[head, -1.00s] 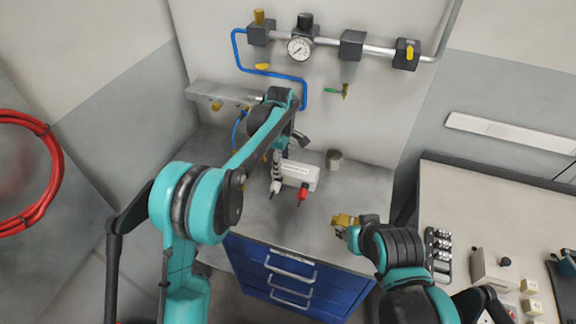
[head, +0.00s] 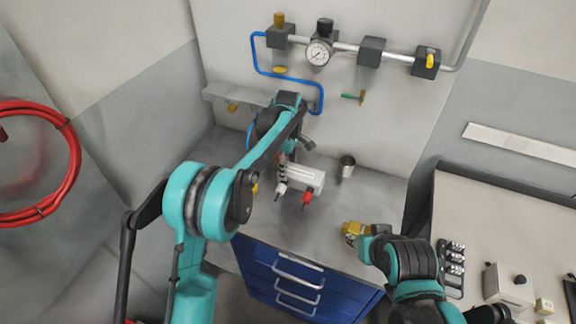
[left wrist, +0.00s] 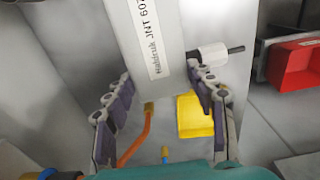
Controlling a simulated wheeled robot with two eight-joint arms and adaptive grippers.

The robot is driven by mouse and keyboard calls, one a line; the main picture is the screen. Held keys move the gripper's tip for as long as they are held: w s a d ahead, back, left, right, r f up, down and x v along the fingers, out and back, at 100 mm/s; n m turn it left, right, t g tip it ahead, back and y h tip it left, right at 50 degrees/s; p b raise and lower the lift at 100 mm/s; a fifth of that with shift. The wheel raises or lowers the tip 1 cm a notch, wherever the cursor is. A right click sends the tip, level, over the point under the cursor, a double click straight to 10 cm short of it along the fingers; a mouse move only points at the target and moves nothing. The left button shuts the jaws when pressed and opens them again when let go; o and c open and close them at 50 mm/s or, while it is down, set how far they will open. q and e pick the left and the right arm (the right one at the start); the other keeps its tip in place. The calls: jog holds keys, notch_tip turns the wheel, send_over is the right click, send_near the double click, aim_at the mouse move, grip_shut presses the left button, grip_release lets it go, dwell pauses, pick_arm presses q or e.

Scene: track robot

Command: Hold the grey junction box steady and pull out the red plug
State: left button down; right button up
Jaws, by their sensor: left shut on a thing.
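The grey junction box (head: 303,178) stands on the bench, pale in the head view, with its label showing in the left wrist view (left wrist: 140,30). The red plug (head: 307,198) sits at its front right, and a white plug (head: 282,189) at its front left. My left gripper (left wrist: 160,78) is shut on the end of the box, one finger on each side. The left arm partly hides this end in the head view. My right gripper (head: 354,233) is by the bench's front edge, apart from the box, at a brass-yellow piece. Its fingers are not clear.
A metal cup (head: 347,166) stands right of the box. A pipe with a gauge (head: 320,52) and valves runs along the back wall. A blue drawer unit (head: 290,283) is below the bench. A side table (head: 460,210) is at right. Bench between box and right gripper is clear.

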pick_arm(q)
jog(key=shift+f+b, duration=2.9)
jog(key=shift+f, duration=1.7)
jog(key=shift+s, duration=0.1)
jog(key=shift+s+d+f, duration=0.1)
jog(key=shift+s+f, duration=0.05)
jog(key=shift+f, duration=0.25)
jog(key=c, duration=0.6)
grip_release()
jog(key=shift+b, duration=0.3)
jog(key=shift+o, duration=0.9)
jog(key=shift+w+f, duration=0.15)
jog(key=shift+w, duration=0.1)
jog(key=shift+s, duration=0.1)
